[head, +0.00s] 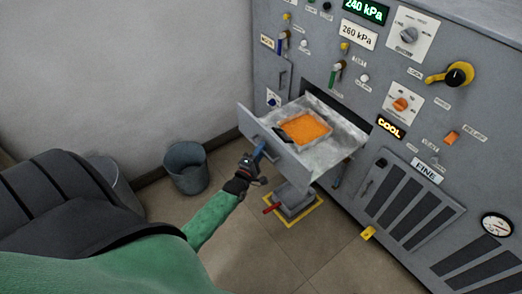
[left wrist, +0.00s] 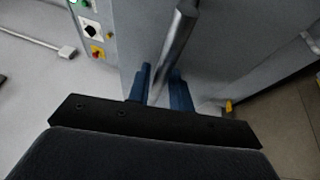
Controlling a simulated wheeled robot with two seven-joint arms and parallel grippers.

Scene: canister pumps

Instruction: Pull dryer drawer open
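The dryer drawer (head: 287,160) is pulled well out of the grey cabinet, its grey front panel standing away from the opening. Inside it lies a clear tray of orange granules (head: 304,128) with a dark piece at its left edge. My left gripper (head: 259,152) is at the handle on the drawer front. In the left wrist view the handle bar (left wrist: 177,45) runs between the two blue fingers (left wrist: 163,90), which appear closed around it. Part of the handle is hidden by the gripper in the head view. My right gripper is not in view.
The cabinet (head: 310,65) carries knobs, levers and lit displays above and right of the drawer. A pedal (head: 292,199) with a red lever stands on a yellow-edged floor plate below the drawer. A grey bucket (head: 187,168) stands by the wall at left.

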